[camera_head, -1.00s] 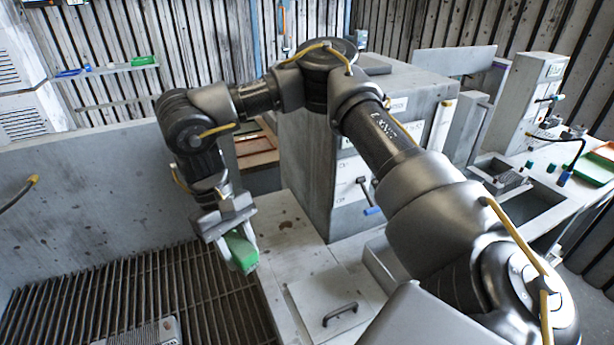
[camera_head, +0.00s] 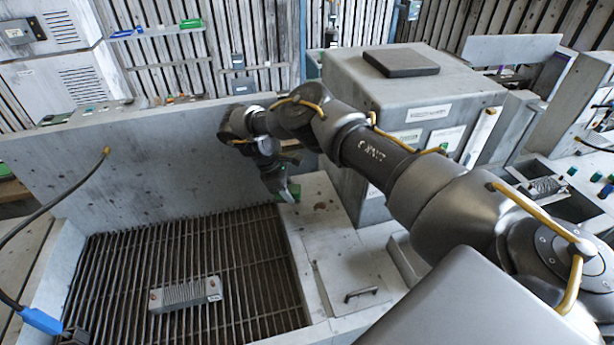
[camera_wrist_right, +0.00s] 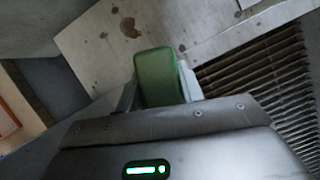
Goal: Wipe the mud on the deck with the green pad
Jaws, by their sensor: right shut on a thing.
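The green pad (camera_wrist_right: 160,76) is clamped between the fingers of my right gripper (camera_wrist_right: 160,98). In the head view my right gripper (camera_head: 284,188) holds the green pad (camera_head: 291,194) near the far left corner of the pale deck (camera_head: 322,240). In the right wrist view, a brown mud spot (camera_wrist_right: 131,28) with smaller specks lies on the deck (camera_wrist_right: 88,45), beyond the pad's tip. I cannot tell whether the pad touches the deck. My left gripper is out of view.
A slatted grate (camera_head: 120,260) with a ribbed metal block (camera_head: 186,294) lies left of the deck. A grey cabinet (camera_head: 440,95) with a dark plate on top stands behind right. A handled hatch (camera_head: 362,294) is at the deck's near end. A grey wall (camera_head: 130,165) stands behind the grate.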

